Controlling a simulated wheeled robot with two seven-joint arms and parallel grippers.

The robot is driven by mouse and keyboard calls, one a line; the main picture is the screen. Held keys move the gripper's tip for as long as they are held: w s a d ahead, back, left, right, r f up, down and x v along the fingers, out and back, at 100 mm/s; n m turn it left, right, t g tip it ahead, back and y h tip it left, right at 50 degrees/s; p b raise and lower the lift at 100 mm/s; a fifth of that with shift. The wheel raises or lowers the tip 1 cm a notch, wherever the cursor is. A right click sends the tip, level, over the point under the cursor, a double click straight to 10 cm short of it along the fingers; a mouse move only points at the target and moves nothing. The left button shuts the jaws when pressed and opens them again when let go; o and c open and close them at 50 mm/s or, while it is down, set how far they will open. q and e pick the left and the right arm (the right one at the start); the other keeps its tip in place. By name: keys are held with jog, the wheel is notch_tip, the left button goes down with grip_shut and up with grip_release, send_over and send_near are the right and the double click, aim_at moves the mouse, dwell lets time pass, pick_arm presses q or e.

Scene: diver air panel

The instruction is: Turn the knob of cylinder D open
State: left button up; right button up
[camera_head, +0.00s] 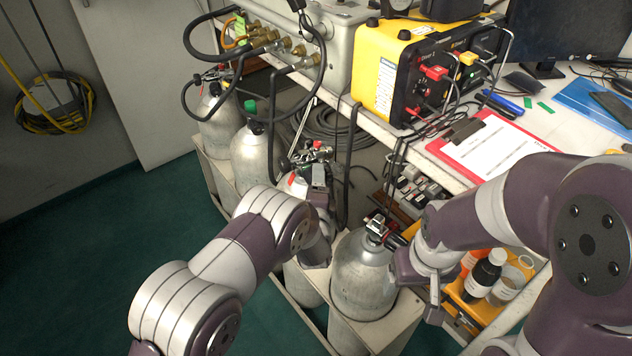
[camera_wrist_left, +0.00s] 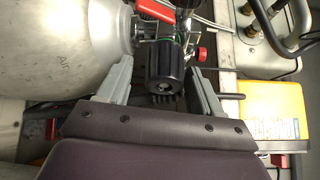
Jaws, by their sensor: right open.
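Several grey gas cylinders stand in a row; no letter marking cylinder D is legible. In the left wrist view, a black ribbed knob (camera_wrist_left: 165,72) sits on a valve beside a grey cylinder (camera_wrist_left: 70,45) marked "Air". My left gripper (camera_wrist_left: 160,75) is open, with one finger on each side of the knob and visible gaps. In the head view, my left gripper (camera_head: 318,182) is at the valve of the third cylinder (camera_head: 292,186) and partly hides it. My right gripper (camera_head: 420,287) is open and empty, beside the nearest cylinder (camera_head: 362,275).
The nearest cylinder has its own valve (camera_head: 377,228). A green-capped cylinder (camera_head: 255,155) and another cylinder (camera_head: 218,125) stand farther back. Black hoses hang from the grey panel (camera_head: 330,45). A yellow device (camera_head: 385,65) and red clipboard (camera_head: 480,150) are on the bench. Bottles (camera_head: 482,275) stand at right.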

pick_arm(q)
jog(key=shift+r, duration=0.1)
jog(key=shift+s, duration=0.15)
jog(key=s+p, duration=0.2)
jog(key=s, duration=1)
jog(key=shift+s+a+r, duration=0.15)
jog(key=shift+a+r, duration=0.05)
jog(key=shift+a, duration=0.1)
jog(key=shift+f, duration=0.1)
